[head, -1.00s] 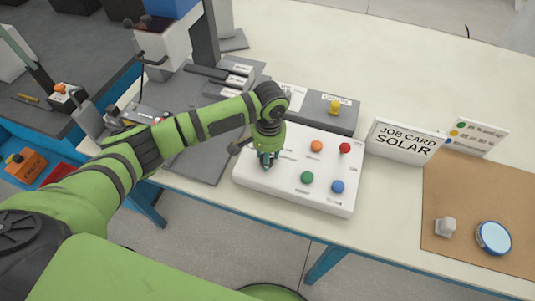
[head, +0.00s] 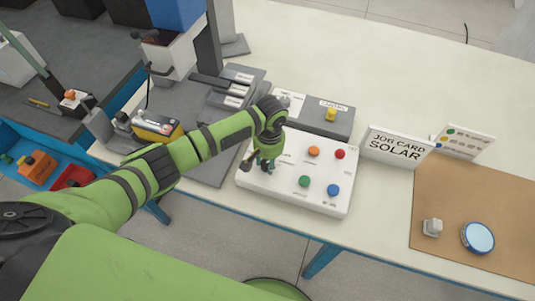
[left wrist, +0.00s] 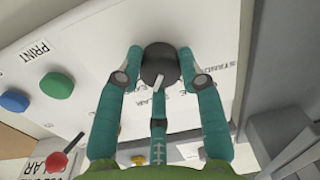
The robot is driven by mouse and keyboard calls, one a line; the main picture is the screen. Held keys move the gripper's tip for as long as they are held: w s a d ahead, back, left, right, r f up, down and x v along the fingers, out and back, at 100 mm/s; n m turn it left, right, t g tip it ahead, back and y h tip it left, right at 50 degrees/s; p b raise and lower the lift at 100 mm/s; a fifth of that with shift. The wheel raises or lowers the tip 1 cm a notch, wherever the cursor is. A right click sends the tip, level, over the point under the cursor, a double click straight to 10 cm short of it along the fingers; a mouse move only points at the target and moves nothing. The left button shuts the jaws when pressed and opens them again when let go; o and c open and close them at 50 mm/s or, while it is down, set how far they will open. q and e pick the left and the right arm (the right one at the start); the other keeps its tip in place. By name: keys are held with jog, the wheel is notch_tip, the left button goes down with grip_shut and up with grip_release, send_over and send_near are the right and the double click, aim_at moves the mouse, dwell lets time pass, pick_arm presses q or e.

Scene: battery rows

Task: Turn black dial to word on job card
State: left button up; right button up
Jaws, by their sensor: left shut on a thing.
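The black dial (left wrist: 160,64) sits on the white panel (head: 318,203), with a pale pointer aimed down in the left wrist view. My left gripper (left wrist: 160,70) has its teal fingers around the dial and is shut on it. A label ending in "LAR" lies below the pointer, partly covered by the middle finger. A label starting "STAND" is to the right. In the head view my left gripper (head: 265,164) points down at the panel's left part and hides the dial. The job card (head: 397,147) reads SOLAR. My right gripper is not in view.
The panel carries orange, red, green and blue buttons, with the green button (head: 304,181) nearest the gripper. A grey box with a yellow knob (head: 331,114) stands behind. A brown mat (head: 470,190) lies right, holding a grey piece (head: 432,227) and a round blue-rimmed item (head: 478,238).

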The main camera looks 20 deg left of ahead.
aim_at(268, 161)
pick_arm(q)
jog(key=shift+w+r+n+p, duration=0.1)
jog(key=shift+w+n+p, duration=0.05)
jog(key=shift+n+p, duration=1.3)
jog(key=shift+a, duration=0.1)
jog(key=o, duration=1.1)
jog(key=shift+o, duration=0.3)
notch_tip(268, 161, up, 12)
